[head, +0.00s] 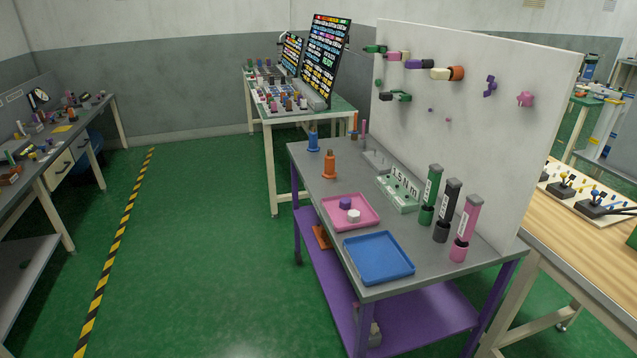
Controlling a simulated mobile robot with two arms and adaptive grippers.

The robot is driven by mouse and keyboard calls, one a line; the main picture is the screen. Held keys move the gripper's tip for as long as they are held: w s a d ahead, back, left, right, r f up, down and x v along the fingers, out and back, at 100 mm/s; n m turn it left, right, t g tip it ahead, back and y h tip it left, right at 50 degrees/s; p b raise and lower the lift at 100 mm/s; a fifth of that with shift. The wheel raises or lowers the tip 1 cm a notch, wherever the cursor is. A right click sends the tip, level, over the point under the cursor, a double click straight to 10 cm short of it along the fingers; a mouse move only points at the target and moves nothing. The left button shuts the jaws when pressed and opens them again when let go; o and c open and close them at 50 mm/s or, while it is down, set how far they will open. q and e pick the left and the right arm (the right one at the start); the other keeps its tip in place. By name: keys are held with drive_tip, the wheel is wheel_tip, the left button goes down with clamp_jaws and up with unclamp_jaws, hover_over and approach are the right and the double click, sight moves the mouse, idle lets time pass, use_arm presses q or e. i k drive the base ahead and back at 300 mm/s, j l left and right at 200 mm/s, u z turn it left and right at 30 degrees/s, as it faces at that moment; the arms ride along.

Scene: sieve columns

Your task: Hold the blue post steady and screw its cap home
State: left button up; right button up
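A small blue post (313,141) stands upright at the far left corner of the grey table. It is too small to tell whether a cap sits on its top. A purple piece (346,203) and a white piece (353,216) lie in the pink tray (374,222); I cannot tell whether either is a cap. Neither of my grippers is in view.
The grey table (315,187) also holds an orange post (329,166), a blue tray (372,277), a pale green block (396,196) and green, black and pink columns (430,198). A white board (470,140) stands along its right side. Green floor at left is clear.

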sight(313, 147)
drive_tip(key=i+j, duration=0.15)
drive_tip(key=i, duration=0.2)
drive_tip(key=i+j+u, duration=0.1)
drive_tip(key=i, duration=0.3)
drive_tip(key=i+j, duration=0.2)
drive_tip(key=i, duration=0.15)
